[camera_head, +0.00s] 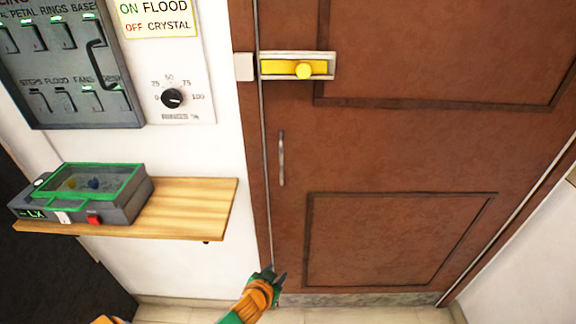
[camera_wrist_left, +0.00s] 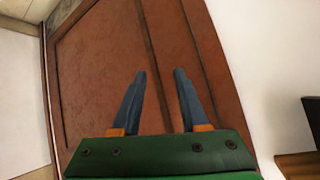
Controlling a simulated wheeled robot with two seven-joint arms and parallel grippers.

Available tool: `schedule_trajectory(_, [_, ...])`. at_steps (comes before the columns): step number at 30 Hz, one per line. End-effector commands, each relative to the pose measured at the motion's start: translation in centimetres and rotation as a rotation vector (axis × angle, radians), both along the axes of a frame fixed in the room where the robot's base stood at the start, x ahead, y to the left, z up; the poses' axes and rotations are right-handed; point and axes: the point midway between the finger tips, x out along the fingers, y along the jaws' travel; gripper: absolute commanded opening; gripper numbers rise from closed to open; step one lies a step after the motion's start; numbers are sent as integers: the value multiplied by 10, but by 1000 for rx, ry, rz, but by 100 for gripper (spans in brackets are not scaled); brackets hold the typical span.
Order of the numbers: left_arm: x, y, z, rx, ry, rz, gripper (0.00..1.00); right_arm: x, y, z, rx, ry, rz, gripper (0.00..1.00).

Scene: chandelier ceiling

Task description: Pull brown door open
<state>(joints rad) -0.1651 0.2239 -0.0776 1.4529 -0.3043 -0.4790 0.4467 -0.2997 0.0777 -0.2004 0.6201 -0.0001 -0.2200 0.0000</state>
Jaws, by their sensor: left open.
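The brown door (camera_head: 400,150) stands in its brown frame in the head view and looks shut. A thin metal handle (camera_head: 282,158) is upright near its left edge. A yellow slide bolt (camera_head: 303,69) with a round knob sits above the handle on a pale plate; a pale keeper (camera_head: 244,67) is on the frame beside it. My left gripper (camera_head: 273,272) is low, below the handle and apart from it. In the left wrist view its two dark fingers (camera_wrist_left: 160,80) are spread and empty, with the door (camera_wrist_left: 100,70) behind them. My right gripper is not in view.
A wooden shelf (camera_head: 205,205) juts from the wall left of the door and bears a grey box with a green-edged clear lid (camera_head: 95,182). A switch panel (camera_head: 70,70) and a dial (camera_head: 172,97) are above. Pale floor (camera_head: 370,314) lies before the door.

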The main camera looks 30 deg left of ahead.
Motion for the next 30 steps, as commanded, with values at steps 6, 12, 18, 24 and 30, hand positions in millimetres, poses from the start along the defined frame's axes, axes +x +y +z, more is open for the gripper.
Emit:
schedule_trajectory(6, [66, 28, 158, 21, -419, 106, 44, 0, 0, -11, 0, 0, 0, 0])
schedule_trajectory(12, [68, 38, 270, 5, -706, 170, 44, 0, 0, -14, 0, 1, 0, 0])
schedule_trajectory(18, [93, 49, 283, 5, -732, 177, 44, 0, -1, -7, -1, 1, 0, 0])
schedule_trajectory(24, [123, 59, 280, 3, -730, 176, 44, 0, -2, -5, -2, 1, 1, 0])
schedule_trajectory(30, [134, 63, 279, 2, -728, 175, 44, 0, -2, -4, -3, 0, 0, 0])
